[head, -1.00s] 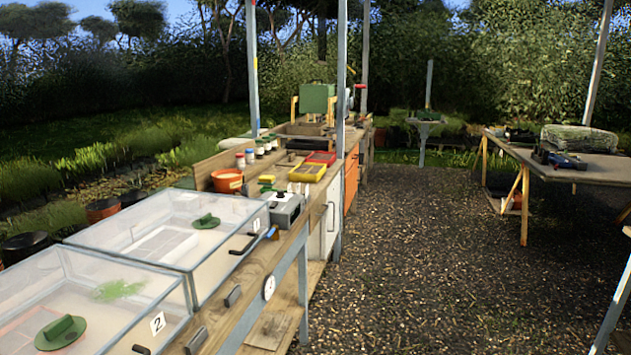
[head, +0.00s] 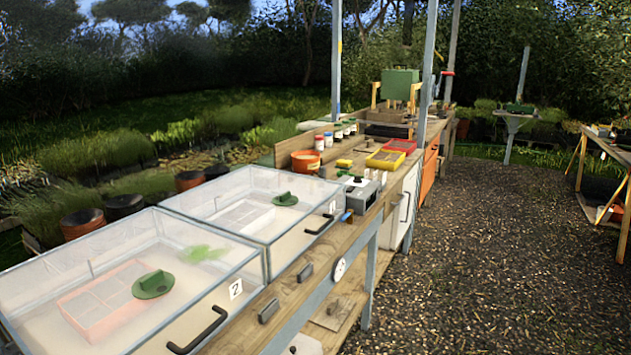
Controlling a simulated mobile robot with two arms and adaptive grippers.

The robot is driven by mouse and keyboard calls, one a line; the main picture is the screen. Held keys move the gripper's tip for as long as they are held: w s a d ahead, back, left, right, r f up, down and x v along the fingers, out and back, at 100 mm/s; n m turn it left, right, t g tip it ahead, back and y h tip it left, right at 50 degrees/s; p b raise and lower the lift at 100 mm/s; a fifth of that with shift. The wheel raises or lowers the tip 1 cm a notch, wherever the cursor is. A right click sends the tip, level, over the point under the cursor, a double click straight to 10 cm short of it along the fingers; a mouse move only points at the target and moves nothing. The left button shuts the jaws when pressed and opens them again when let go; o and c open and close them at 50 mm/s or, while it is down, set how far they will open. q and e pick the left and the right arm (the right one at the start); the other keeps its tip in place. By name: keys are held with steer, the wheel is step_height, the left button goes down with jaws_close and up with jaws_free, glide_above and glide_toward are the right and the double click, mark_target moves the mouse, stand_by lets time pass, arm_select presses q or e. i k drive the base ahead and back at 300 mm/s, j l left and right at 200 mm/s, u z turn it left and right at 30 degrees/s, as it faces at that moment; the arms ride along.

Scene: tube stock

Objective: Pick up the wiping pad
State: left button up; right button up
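I cannot tell for certain which thing is the wiping pad. A small yellow block (head: 344,163) lies on the wooden bench (head: 307,297), beside an orange pot (head: 305,162). A green disc with a raised grip (head: 153,284) shows at the clear box marked 2 (head: 238,268). A smaller green disc (head: 285,199) shows at the clear box marked 1 (head: 270,228). Neither of my grippers is in view.
A grey device (head: 359,193) stands right of box 1. Yellow (head: 385,160) and red (head: 400,146) trays lie farther along the bench. Grey posts (head: 427,75) rise at its edge. The gravel path (head: 480,260) on the right is clear.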

mark_target(341, 164)
steer(key=i+l+z, duration=0.3)
steer(key=i, duration=0.25)
steer(key=i+l+z, duration=0.15)
steer(key=i+z, duration=0.15)
steer(key=i, duration=0.25)
steer(key=i+z, duration=0.3)
steer(key=i, duration=0.25)
steer(key=i+u, duration=0.1)
steer(key=i, duration=0.4)
steer(key=i+l+u, duration=0.1)
steer(key=i, duration=0.4)
steer(key=i+l+u, duration=0.1)
steer(key=i, duration=0.4)
steer(key=i+l, duration=0.2)
steer(key=i, duration=0.3)
steer(key=u, duration=0.05)
